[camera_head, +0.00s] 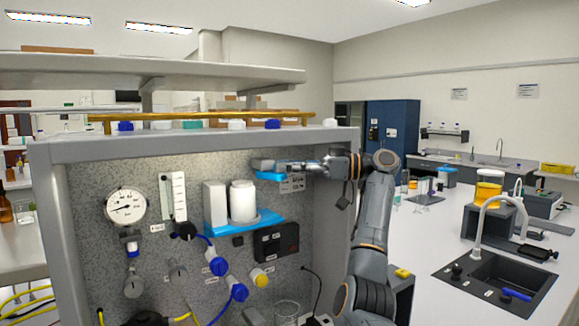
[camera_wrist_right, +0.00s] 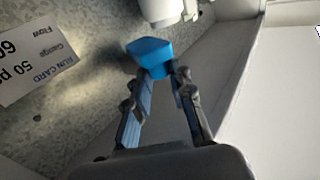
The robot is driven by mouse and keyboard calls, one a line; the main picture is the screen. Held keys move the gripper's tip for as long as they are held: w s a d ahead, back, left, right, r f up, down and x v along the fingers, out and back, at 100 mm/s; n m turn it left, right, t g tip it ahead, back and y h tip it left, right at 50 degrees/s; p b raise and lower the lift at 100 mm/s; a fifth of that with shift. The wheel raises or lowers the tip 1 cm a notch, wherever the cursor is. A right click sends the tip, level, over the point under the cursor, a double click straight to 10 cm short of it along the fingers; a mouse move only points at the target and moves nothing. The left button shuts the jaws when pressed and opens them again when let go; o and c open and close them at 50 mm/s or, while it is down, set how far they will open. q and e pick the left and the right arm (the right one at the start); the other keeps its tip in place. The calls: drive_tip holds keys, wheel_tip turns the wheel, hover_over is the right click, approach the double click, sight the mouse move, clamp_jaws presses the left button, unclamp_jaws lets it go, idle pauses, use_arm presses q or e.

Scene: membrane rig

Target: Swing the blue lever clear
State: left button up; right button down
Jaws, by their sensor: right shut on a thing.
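The blue lever (camera_head: 268,176) is at the upper right of the speckled panel, above and right of the white cylinder (camera_head: 243,201) on its blue bracket (camera_head: 262,221). My right gripper (camera_head: 282,167) reaches it from the right. In the right wrist view the blue lever (camera_wrist_right: 150,54) is a rounded block at the fingertips. The two fingers of my right gripper (camera_wrist_right: 164,74) are closed in on its near end. The fingers hide part of the lever, and its pivot is not clear. My left gripper is not in view.
A grey frame (camera_head: 45,205) surrounds the panel, with a shelf (camera_head: 180,70) above. A gauge (camera_head: 125,206), blue valves and hoses are at the left and below. A run card (camera_wrist_right: 38,58) is on the panel near the gripper. A bench with a sink (camera_head: 495,280) is at right.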

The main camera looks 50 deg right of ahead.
drive_tip(key=shift+f, duration=0.1)
drive_tip(key=c, duration=1.2)
unclamp_jaws()
drive_tip(key=shift+w, duration=0.15)
drive_tip(key=shift+o, duration=0.2)
drive_tip(key=v, duration=0.7)
drive_tip(key=shift+s, duration=0.25)
drive_tip(key=shift+d, duration=0.1)
